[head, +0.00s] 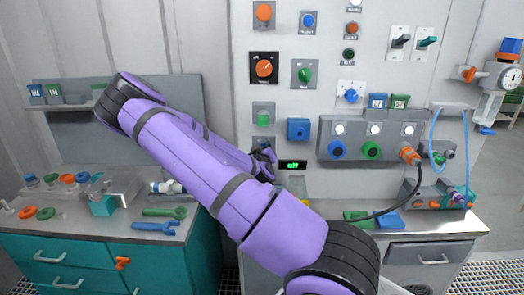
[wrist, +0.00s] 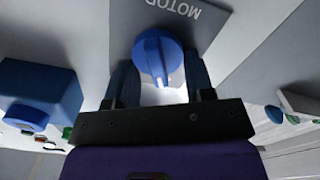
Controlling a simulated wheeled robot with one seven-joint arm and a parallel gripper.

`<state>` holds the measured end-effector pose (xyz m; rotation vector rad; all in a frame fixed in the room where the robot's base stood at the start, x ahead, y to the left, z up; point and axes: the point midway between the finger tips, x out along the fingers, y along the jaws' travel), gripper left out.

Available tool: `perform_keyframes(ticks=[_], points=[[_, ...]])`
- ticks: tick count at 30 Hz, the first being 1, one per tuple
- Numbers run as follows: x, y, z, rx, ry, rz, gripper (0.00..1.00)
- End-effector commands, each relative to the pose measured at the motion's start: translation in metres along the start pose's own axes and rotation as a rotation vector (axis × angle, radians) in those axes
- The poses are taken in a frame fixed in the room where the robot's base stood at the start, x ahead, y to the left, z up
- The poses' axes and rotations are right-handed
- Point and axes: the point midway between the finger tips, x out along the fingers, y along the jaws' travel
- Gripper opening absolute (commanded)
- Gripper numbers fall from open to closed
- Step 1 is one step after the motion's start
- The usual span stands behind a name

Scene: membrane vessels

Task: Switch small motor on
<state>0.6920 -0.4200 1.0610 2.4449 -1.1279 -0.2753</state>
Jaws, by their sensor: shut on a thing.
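The motor switch is a round blue knob (wrist: 155,50) with a raised grip bar, on a grey plate (wrist: 196,18) lettered "MOTOR" in the wrist view. My gripper (wrist: 160,82) has one finger on each side of the knob and is shut on it. In the head view my gripper (head: 264,158) is at the panel, left of a small black display (head: 292,164) with green lettering that seems to read "off". The knob is hidden behind my gripper and arm there.
A blue square box (head: 298,130) sits on the panel just above the display; a green knob (head: 263,118) is above my gripper. A grey unit with blue, green and orange sockets (head: 372,128) is to the right. Tools lie on the left bench (head: 105,224).

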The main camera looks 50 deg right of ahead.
Motion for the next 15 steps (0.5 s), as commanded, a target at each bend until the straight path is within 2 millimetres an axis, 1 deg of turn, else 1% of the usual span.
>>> perform_keyframes(ticks=[8, 15], points=[[0.0000, 0.0034, 0.0000, 0.179, -0.001, 0.002, 0.25], [0.0000, 0.0062, 0.0010, 0.402, -0.002, 0.002, 0.25]])
